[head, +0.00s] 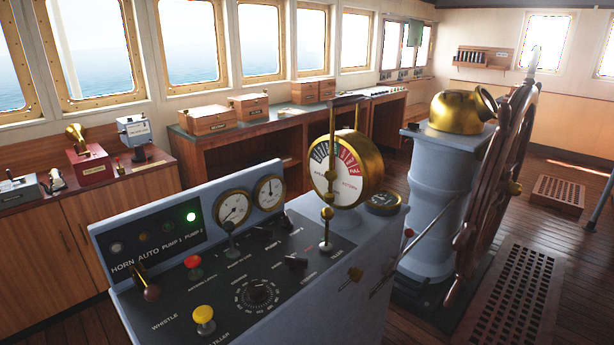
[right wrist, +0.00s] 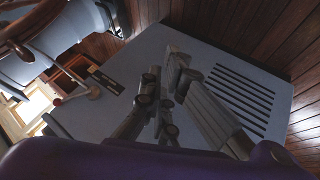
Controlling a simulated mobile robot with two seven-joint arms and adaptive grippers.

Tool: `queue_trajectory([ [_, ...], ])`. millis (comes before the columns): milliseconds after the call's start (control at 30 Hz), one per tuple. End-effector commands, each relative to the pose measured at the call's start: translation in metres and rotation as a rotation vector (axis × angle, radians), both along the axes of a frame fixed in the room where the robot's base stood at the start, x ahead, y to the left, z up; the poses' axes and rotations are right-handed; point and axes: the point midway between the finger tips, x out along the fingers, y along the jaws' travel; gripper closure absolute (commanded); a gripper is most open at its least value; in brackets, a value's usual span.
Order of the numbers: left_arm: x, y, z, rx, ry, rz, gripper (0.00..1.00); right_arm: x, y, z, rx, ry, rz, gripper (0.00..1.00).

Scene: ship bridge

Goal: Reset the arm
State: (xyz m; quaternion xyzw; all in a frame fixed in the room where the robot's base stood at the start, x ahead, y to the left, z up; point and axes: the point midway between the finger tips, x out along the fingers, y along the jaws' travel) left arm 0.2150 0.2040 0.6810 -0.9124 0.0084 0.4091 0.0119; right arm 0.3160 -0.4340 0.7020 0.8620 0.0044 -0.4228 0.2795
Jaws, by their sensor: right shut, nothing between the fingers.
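My right gripper (right wrist: 166,76) shows in the right wrist view, with its fingers shut and nothing held between them. It is in front of a blue-grey console side panel with dark vent slots (right wrist: 240,92). I cannot tell whether it touches the panel. Neither gripper shows in the head view. There, the grey control console (head: 376,238) stands upright in the foreground, with gauges, knobs and a round brass telegraph dial (head: 345,170) on it.
A lever with a red knob (head: 409,233) sticks out from the console's right side. The wooden ship's wheel (head: 497,185) and blue-grey pedestal (head: 438,195) with a brass cap stand to the right. Wooden cabinets (head: 125,205) line the left wall. Wooden floor gratings (head: 510,300) lie at the right.

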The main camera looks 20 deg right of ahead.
Motion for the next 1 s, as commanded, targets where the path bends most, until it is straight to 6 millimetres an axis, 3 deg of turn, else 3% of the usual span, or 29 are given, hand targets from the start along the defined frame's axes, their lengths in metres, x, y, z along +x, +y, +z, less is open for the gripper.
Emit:
queue_trajectory([
  [33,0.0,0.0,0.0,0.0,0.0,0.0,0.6,-0.023,0.014,-0.005,0.022,0.02,0.028,1.0],
  [100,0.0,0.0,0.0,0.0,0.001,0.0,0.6,-0.049,0.034,-0.009,0.056,0.038,0.066,1.0],
  [367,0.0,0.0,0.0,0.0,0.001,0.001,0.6,-0.132,0.097,-0.01,0.173,0.087,0.158,1.0],
  [700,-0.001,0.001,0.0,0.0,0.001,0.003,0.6,-0.118,0.172,-0.022,0.357,-0.001,-0.055,1.0],
  [1000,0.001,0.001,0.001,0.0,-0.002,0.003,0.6,-0.099,0.235,-0.02,0.512,-0.069,-0.23,1.0],
])
